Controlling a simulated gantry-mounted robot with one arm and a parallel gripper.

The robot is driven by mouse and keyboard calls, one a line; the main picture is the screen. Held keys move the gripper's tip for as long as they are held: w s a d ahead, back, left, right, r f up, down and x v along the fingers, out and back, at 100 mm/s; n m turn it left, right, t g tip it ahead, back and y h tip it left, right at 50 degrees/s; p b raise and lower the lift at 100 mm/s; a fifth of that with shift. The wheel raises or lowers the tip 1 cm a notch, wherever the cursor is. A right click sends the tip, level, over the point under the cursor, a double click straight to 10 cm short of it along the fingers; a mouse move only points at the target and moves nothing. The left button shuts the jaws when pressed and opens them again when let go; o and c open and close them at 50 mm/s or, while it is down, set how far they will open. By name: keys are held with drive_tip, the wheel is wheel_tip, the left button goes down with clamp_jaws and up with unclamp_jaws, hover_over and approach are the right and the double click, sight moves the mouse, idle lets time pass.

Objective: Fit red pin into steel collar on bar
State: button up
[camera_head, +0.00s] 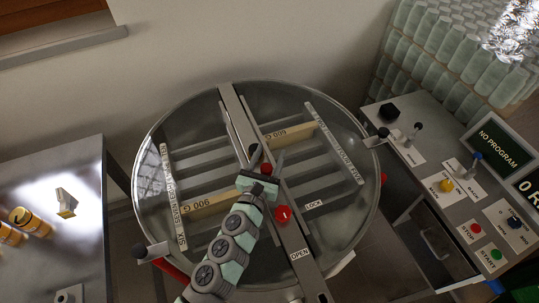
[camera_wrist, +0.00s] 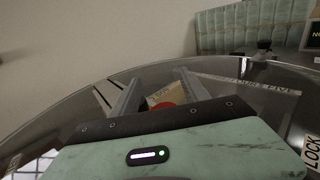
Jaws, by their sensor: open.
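A round red top (camera_head: 266,168), probably the red pin, shows between my gripper's fingers over the bar (camera_head: 233,106). In the wrist view a red patch (camera_wrist: 164,105) shows between the fingers, partly hidden by the gripper body. My gripper (camera_head: 266,157) is open, its two grey fingers apart on either side of the red piece; the wrist view also shows them spread (camera_wrist: 160,88). I cannot tell whether they touch it. A second red round piece (camera_head: 283,214) sits on the bar nearer the LOCK and OPEN labels. I cannot make out the steel collar.
The bar crosses a round glass-topped tank (camera_head: 150,150) with a pale 900 G strip (camera_head: 209,202). A control panel (camera_head: 405,150) stands right, with a dark knob (camera_head: 383,132) near the rim. A metal table (camera_head: 60,165) with yellow cylinders (camera_head: 25,217) stands left.

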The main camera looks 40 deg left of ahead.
drive_tip(key=shift+r, duration=0.1)
drive_tip(key=shift+r+p, duration=0.3)
drive_tip(key=shift+p, duration=0.2)
drive_tip(key=v, duration=1.2)
drive_tip(key=shift+r, duration=0.2)
drive_tip(key=shift+d, duration=0.1)
